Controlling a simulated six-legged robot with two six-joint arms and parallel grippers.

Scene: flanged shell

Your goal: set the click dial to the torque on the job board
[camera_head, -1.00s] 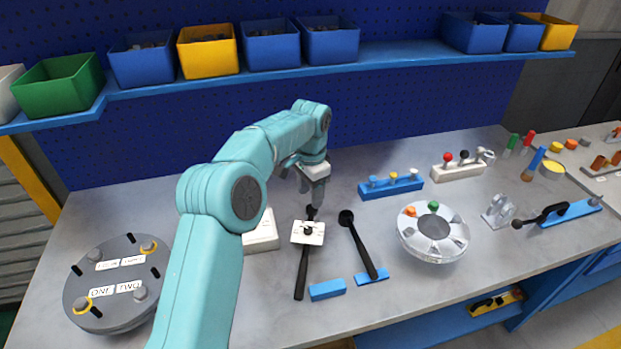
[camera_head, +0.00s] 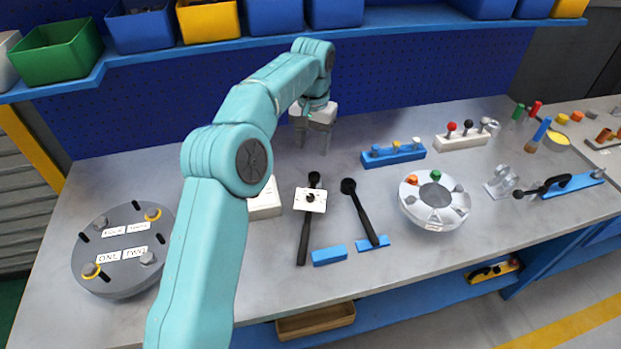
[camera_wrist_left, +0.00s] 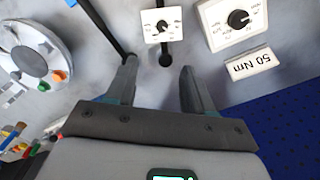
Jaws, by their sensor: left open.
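A black wrench (camera_head: 304,235) lies on the bench with a white dial plate (camera_head: 311,199) across it. The plate carries a small black knob, also seen in the left wrist view (camera_wrist_left: 162,25); its scale is too small to read. My left gripper (camera_head: 313,147) is open and empty, fingers down, behind the wrench's head and apart from it. In the left wrist view the two fingers (camera_wrist_left: 158,68) stand apart, with the wrench's end between and beyond them. A white card reading "50 Nm" (camera_wrist_left: 250,64) is beside a white box with a black dial (camera_wrist_left: 238,18).
A second black wrench (camera_head: 362,212) lies to the right, near blue blocks (camera_head: 329,255). A round silver flanged part (camera_head: 434,202) is further right. A grey disc labelled ONE and TWO (camera_head: 120,275) is at the left. My left arm covers part of the white box (camera_head: 264,203).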

